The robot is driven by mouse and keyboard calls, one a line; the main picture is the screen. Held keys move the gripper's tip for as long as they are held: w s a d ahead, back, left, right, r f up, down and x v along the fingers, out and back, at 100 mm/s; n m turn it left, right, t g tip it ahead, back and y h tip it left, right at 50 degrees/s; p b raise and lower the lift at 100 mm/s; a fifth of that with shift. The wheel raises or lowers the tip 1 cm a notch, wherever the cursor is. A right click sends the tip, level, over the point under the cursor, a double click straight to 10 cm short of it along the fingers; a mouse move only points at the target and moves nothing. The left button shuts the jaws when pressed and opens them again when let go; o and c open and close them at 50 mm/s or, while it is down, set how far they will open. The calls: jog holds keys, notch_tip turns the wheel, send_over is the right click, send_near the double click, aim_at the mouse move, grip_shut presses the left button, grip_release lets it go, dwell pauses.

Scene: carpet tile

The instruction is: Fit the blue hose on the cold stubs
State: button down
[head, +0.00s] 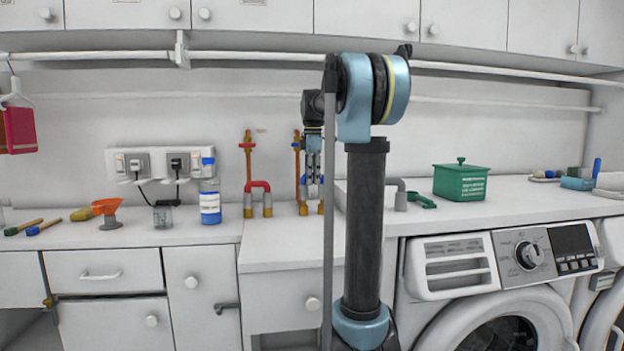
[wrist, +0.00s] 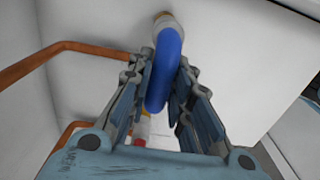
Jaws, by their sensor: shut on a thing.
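The blue hose (wrist: 167,62) is a short bent tube between the fingers of my gripper (wrist: 165,95). Only a little blue of the hose shows there, partly hidden by the gripper and my arm.
A red hose (head: 258,185) arches over the brass stubs just left. A rail (head: 250,55) crosses above.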

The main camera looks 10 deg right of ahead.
jog(key=shift+f, duration=0.95)
jog(key=c, duration=1.4)
grip_release()
jog(key=shift+o, duration=0.2)
notch_tip(320, 180, up, 12)
jog(key=shift+f, duration=0.1)
